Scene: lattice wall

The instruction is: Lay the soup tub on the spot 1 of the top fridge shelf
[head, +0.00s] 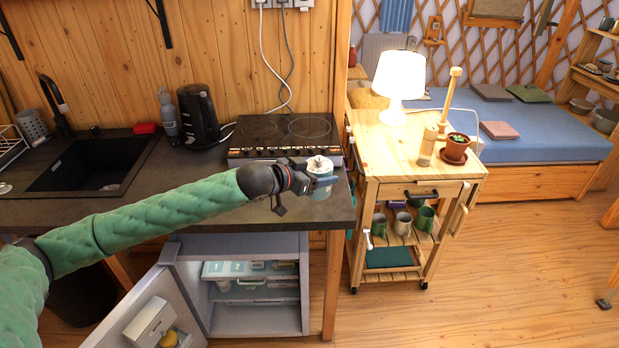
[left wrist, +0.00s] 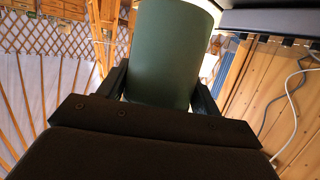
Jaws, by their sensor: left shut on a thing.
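The soup tub (head: 321,184), a small blue-teal cylinder with a pale top, is in my left gripper (head: 312,179) at the counter's right front corner, beside the hob. I cannot tell whether it touches the counter. In the left wrist view the tub (left wrist: 165,50) looks dark green and sits between the two fingers of my left gripper (left wrist: 162,92), shut on it. The fridge (head: 250,320) stands open under the counter, lower left of the gripper. My right gripper is out of view.
The fridge door (head: 140,310) hangs open to the left, with items in its racks. The counter edge (head: 200,219) overhangs the fridge. A wooden trolley (head: 400,165) with a lamp and potted plant stands at right. Floor before the fridge's right side is clear.

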